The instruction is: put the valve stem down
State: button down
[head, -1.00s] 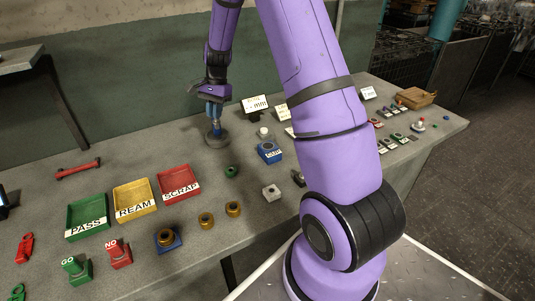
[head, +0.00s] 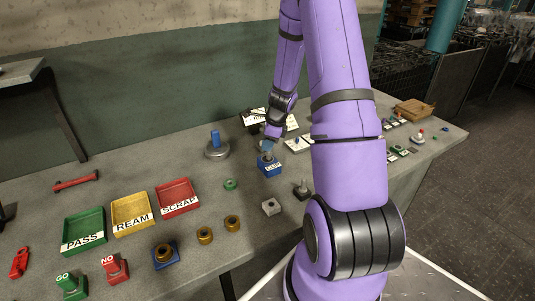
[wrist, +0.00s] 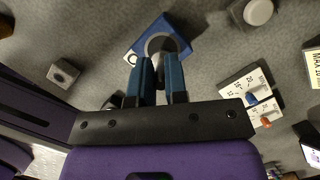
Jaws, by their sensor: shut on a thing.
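My gripper (head: 268,146) is low over the blue labelled block (head: 269,169) in the middle of the bench. In the wrist view its two blue fingers (wrist: 160,82) are close together, shut on the valve stem (wrist: 160,62). I cannot tell whether the stem touches the block.
A grey disc with a blue post (head: 216,148) stands to the left. A green ring (head: 230,184) and a pale square nut (head: 271,207) lie nearby. A dark upright part (head: 302,190) is at the right. Green, yellow and red trays (head: 176,196) stand at the left.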

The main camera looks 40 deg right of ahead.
aim_at(267, 153)
jog(key=shift+f, duration=2)
jog(key=shift+f, duration=0.1)
jog(key=c, duration=1.1)
grip_release()
jog(key=shift+c, duration=0.2)
